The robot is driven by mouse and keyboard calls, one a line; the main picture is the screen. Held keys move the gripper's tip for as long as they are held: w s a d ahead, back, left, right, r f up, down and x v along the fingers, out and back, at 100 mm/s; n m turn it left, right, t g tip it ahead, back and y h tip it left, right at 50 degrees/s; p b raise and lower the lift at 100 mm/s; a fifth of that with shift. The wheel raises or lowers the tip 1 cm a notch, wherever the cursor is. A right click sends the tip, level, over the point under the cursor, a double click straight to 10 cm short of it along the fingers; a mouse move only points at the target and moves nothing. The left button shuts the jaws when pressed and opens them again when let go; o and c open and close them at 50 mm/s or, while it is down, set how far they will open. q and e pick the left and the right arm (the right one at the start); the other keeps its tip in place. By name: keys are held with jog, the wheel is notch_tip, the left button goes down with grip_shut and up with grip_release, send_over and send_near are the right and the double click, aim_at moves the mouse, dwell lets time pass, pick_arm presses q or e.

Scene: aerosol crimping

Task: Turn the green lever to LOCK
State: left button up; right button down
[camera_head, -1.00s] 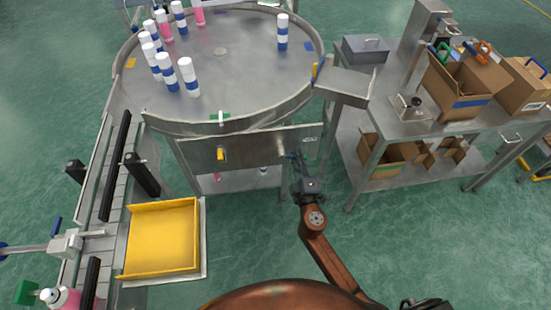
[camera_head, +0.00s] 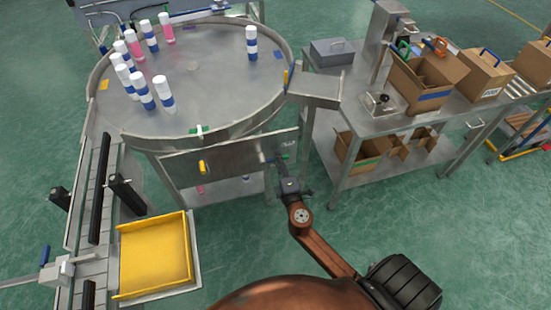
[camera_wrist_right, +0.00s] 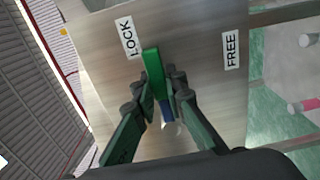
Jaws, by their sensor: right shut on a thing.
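The green lever (camera_wrist_right: 153,72) is on a metal panel, seen close up in the right wrist view. It points upward, leaning slightly left, with its tip just right of the LOCK label (camera_wrist_right: 129,37). The FREE label (camera_wrist_right: 231,49) is well to the right. My right gripper (camera_wrist_right: 160,82) is shut on the lever, one finger on each side. In the head view my right gripper (camera_head: 277,166) is at the right part of the panel (camera_head: 232,155) below the round table. Lever details are too small there. My left gripper is out of view.
A round metal table (camera_head: 215,90) carries several white-topped bottles. A yellow tray (camera_head: 153,255) and a conveyor (camera_head: 92,205) lie to the left. A steel bench (camera_head: 360,120) with open cartons (camera_head: 425,80) stands at the right. Green floor is clear between panel and bench.

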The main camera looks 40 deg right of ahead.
jog(key=c, duration=1.9)
grip_release()
jog(key=shift+c, duration=0.2)
jog(key=v, duration=1.2)
